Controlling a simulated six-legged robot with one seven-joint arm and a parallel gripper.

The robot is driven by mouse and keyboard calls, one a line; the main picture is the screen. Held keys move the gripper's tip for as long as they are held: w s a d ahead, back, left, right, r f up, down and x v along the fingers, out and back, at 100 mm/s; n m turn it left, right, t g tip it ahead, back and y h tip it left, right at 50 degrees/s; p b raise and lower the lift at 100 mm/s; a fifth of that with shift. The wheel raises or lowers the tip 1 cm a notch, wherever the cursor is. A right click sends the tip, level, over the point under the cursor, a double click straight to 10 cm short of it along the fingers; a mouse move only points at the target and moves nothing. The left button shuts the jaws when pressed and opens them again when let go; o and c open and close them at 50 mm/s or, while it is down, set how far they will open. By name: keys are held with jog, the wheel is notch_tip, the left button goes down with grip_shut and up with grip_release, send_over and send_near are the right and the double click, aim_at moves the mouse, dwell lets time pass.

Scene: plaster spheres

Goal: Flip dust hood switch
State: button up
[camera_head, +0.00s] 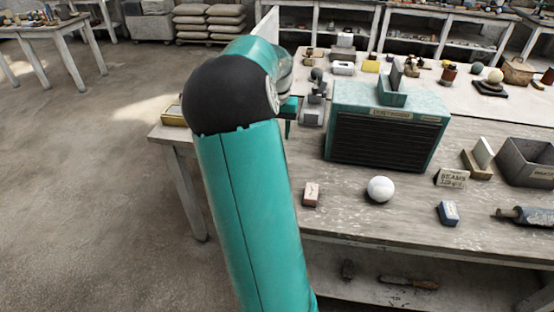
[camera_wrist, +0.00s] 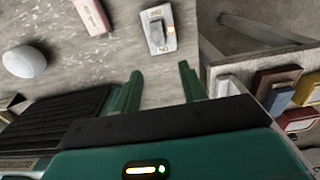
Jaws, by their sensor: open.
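The switch (camera_wrist: 160,32) shows in the wrist view as a pale plate with lettering at both ends, a dark-edged lever in its middle and a small orange spot at its side. I cannot tell which way the lever is set. In the head view my arm seems to hide it. My gripper (camera_wrist: 160,86) is open and empty, its two green fingers apart below the switch in the wrist view and not touching it. In the head view only a small green part of my gripper shows beside the arm. The green dust hood (camera_head: 388,128) with black louvres stands on the bench to the right.
A pink block (camera_head: 311,194) and a white ball (camera_head: 380,189) lie in front of the hood. A blue block (camera_head: 448,213) and a grey box (camera_head: 528,162) are farther right. Coloured blocks (camera_wrist: 280,92) stand in a tray at the wrist view's right.

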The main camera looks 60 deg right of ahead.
notch_tip(320, 180, down, 12)
jog(key=shift+r, duration=0.1)
jog(key=shift+c, duration=0.4)
grip_shut()
jog(key=shift+s+a+r+t+h, duration=0.1)
jog(key=shift+a+t+h, duration=0.15)
jog(key=shift+h, duration=0.45)
jog(key=shift+s+a+r+t+h, duration=0.1)
jog(key=shift+t+h, duration=0.25)
jog(key=shift+h, duration=0.35)
jog(key=shift+s+a+r+t+h, duration=0.1)
jog(key=shift+a+t+h, duration=0.15)
jog(key=shift+h, duration=0.45)
jog(key=shift+w, duration=0.1)
jog(key=shift+o, duration=0.4)
grip_release()
